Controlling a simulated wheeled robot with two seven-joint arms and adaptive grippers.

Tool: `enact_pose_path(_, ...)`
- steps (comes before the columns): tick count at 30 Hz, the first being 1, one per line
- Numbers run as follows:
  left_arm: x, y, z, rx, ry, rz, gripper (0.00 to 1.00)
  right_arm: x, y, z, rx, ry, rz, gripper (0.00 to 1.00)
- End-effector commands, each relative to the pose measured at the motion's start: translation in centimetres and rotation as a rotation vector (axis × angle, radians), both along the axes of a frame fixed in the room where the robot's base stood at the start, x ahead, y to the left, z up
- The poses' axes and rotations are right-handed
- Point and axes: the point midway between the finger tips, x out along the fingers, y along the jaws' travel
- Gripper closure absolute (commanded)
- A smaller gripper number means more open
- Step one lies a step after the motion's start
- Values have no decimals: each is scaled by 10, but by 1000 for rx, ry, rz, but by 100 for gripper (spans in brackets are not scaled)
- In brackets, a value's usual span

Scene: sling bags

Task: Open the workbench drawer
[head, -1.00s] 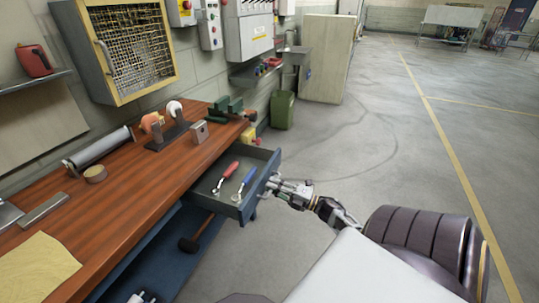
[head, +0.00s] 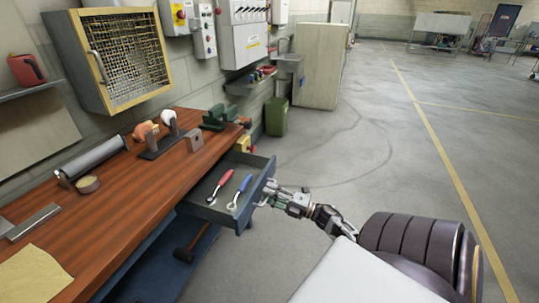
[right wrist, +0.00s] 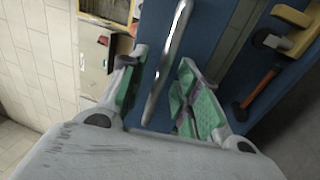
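The workbench (head: 110,205) has a wooden top and stands at the left. Its blue-grey drawer (head: 258,193) is pulled out, and a red-handled tool (head: 221,185) and a blue-handled tool (head: 241,190) lie inside. My right gripper (head: 266,195) is at the drawer's front face. In the right wrist view my right gripper's green-padded fingers (right wrist: 157,98) are spread apart. The silver bar handle (right wrist: 168,55) runs between them, with gaps showing to both pads. My left gripper is not in view.
A hammer (head: 187,254) lies below the drawer. A green bin (head: 277,116) stands beyond the bench. The floor to the right is clear.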

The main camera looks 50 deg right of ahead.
Motion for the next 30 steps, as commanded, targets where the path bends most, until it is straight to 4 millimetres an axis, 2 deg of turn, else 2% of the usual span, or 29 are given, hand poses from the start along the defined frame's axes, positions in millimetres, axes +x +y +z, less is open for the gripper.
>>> enact_pose_path(8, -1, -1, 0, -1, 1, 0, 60, -25, -10, -6, 1, 2, -2, 68)
enact_pose_path(21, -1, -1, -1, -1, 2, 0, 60, -83, -35, -19, 1, 2, -3, 68)
enact_pose_path(30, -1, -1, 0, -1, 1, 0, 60, -104, -43, -23, 1, 1, -1, 68)
